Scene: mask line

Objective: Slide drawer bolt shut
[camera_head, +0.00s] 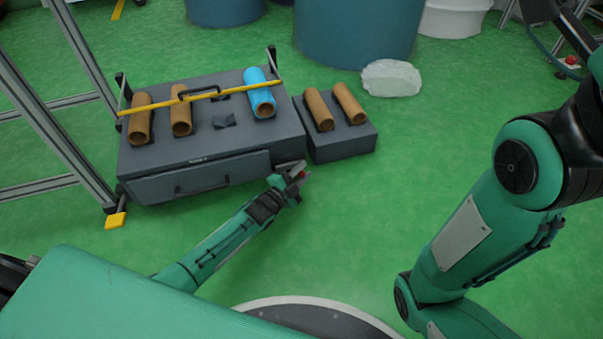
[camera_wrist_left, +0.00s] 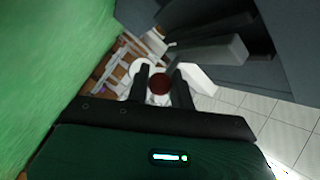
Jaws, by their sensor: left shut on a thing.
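The grey cabinet (camera_head: 228,137) stands on the green floor at the left of the head view. Its drawer front (camera_head: 205,178) has a dark bar handle and sits close to the cabinet face; I cannot tell whether a small gap remains. My left gripper (camera_head: 299,174) is low at the right end of the drawer front. It is shut on a small red bolt knob (camera_head: 303,174), which shows between the two dark fingers (camera_wrist_left: 160,88) in the left wrist view as a dark red disc. The bolt's bar and catch are mostly hidden by the gripper. My right gripper is out of view.
Brown tubes and a blue tube (camera_head: 260,97) lie on the cabinet top under a yellow bar (camera_head: 160,107). A low grey block (camera_head: 345,143) with two brown tubes stands right of the cabinet. A metal frame (camera_head: 60,130) is at the left. The floor in front is clear.

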